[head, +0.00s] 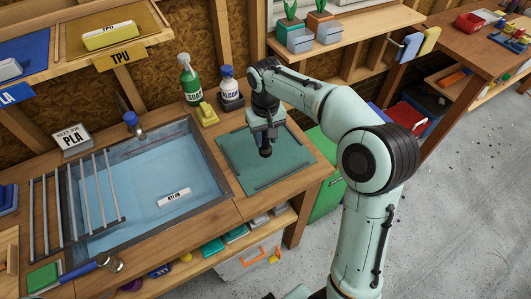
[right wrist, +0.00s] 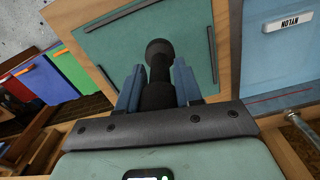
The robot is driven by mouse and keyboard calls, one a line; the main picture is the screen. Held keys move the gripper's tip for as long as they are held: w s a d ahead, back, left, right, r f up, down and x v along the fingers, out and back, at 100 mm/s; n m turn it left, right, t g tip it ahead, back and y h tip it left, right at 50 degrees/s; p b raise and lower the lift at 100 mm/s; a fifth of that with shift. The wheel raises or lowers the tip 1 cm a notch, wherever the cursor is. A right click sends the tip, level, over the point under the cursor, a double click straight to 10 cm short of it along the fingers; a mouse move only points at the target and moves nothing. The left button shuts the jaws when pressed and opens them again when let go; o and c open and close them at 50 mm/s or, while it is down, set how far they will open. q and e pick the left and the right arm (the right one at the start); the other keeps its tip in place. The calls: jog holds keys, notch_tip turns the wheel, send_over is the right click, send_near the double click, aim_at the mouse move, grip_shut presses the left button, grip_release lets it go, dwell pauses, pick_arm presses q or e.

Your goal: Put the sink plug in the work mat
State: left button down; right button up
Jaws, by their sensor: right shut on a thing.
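The black sink plug (head: 265,152) is held in my right gripper (head: 265,140), over the middle of the green work mat (head: 293,163). In the right wrist view the plug (right wrist: 158,52) points away from the gripper, with a rounded dark end, between the two blue-grey fingers (right wrist: 157,82). The fingers are shut on its near part. The mat (right wrist: 115,42) with dark strips along its edges lies behind it. I cannot tell whether the plug touches the mat. My left gripper is not in view.
A sink basin (head: 150,222) with a rack (head: 85,195) and a white NYLON block (head: 174,197) lies left of the mat. A green soap bottle (head: 188,82), a yellow sponge (head: 208,113) and an alcohol bottle (head: 228,86) stand behind. A shelf (head: 345,33) holds potted plants.

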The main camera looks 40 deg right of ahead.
aim_at(265, 150)
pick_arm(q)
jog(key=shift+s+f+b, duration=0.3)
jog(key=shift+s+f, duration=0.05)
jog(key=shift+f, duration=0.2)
pick_arm(e)
jog(key=shift+w+f, duration=0.1)
jog(key=shift+f, duration=3.35)
jog(key=shift+f, duration=0.15)
jog(key=o, duration=1)
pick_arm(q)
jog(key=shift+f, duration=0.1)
pick_arm(e)
jog(key=shift+o, duration=0.2)
jog(key=shift+r, duration=0.2)
notch_tip(265, 150, up, 12)
jog(key=shift+p, duration=0.9)
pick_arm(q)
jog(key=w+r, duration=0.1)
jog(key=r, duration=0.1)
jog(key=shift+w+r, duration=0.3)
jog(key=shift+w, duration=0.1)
pick_arm(e)
jog(key=shift+f, duration=0.1)
